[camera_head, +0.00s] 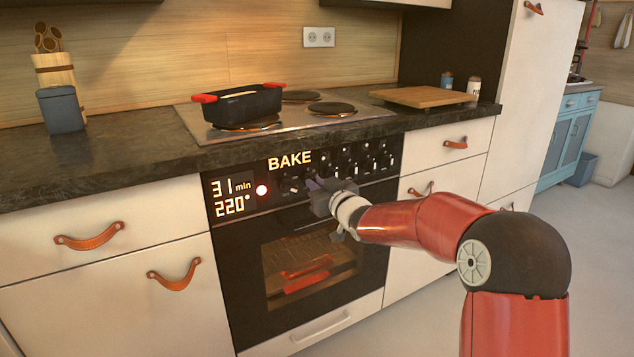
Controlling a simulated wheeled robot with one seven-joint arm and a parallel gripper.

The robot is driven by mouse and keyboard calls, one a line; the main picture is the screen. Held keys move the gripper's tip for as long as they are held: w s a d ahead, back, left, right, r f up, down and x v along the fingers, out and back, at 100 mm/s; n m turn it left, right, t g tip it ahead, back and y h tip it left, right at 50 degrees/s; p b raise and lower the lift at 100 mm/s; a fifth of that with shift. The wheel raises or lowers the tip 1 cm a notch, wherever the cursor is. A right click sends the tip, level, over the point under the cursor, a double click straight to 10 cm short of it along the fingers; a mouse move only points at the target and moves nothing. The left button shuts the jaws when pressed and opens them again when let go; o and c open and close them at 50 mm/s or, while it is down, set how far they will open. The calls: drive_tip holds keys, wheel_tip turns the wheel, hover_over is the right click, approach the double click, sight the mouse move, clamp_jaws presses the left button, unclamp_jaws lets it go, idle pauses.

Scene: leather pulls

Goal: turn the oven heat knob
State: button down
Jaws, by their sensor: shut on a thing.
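Another knob (291,186) shows just left of the gripper.
A black pot with red handles (243,104) stands on the cooktop (350,119) above the oven. A wooden board (423,97) lies to its right. The oven door is closed. Drawers with leather pulls (88,238) flank the oven. Open floor (590,240) lies at right.

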drive_tip(key=c, duration=1.5)
unclamp_jaws()
drive_tip(key=shift+o, duration=0.2)
drive_tip(key=b+v, duration=0.1)
drive_tip(key=v, duration=0.6)
drive_tip(key=shift+s+d, duration=0.25)
drive_tip(key=shift+s, duration=0.1)
